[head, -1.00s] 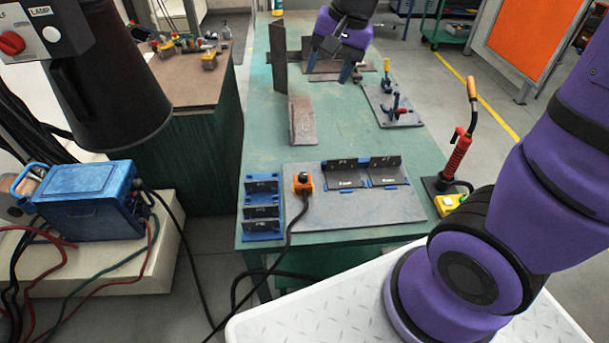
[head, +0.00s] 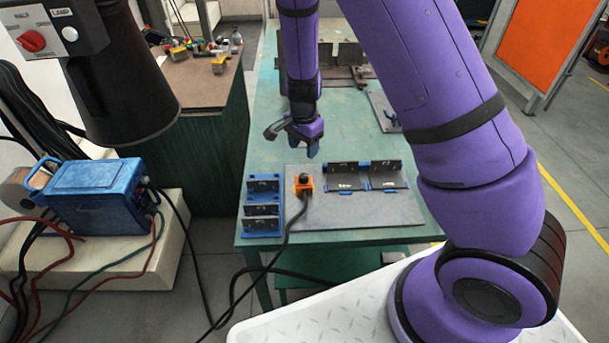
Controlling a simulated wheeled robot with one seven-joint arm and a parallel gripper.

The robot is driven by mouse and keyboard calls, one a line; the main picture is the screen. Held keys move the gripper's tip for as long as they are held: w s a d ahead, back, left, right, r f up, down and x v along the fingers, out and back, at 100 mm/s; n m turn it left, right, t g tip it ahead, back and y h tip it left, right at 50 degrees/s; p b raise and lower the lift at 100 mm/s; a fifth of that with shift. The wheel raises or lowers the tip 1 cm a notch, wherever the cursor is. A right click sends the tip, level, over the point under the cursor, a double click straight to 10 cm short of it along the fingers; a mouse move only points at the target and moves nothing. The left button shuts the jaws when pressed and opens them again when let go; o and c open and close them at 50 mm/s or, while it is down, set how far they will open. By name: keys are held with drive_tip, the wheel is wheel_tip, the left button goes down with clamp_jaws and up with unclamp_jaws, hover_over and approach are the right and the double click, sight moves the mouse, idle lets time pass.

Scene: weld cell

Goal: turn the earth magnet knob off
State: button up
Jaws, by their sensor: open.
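The earth magnet (head: 304,188) is a small orange block with a black knob (head: 303,177) on top. It sits on the left part of a grey plate on the green table, with a black cable running from it down over the table's front edge. My gripper (head: 312,150) is above and just behind the magnet, pointing down, apart from it. Its jaws are open and nothing shows between them. Which way the knob is turned is too small to tell.
A blue rack (head: 262,228) with black plates stands left of the magnet. Black angle pieces (head: 366,176) in blue holders stand to its right on the grey plate (head: 370,209). A blue welding unit (head: 95,198) is at left. My arm covers the table's right side.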

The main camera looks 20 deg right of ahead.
sight(304, 175)
wheel_tip(304, 175, down, 11)
drive_tip(key=shift+f, duration=0.1)
idle(0.5)
drive_tip(key=c, duration=0.9)
drive_tip(key=shift+c, duration=0.2)
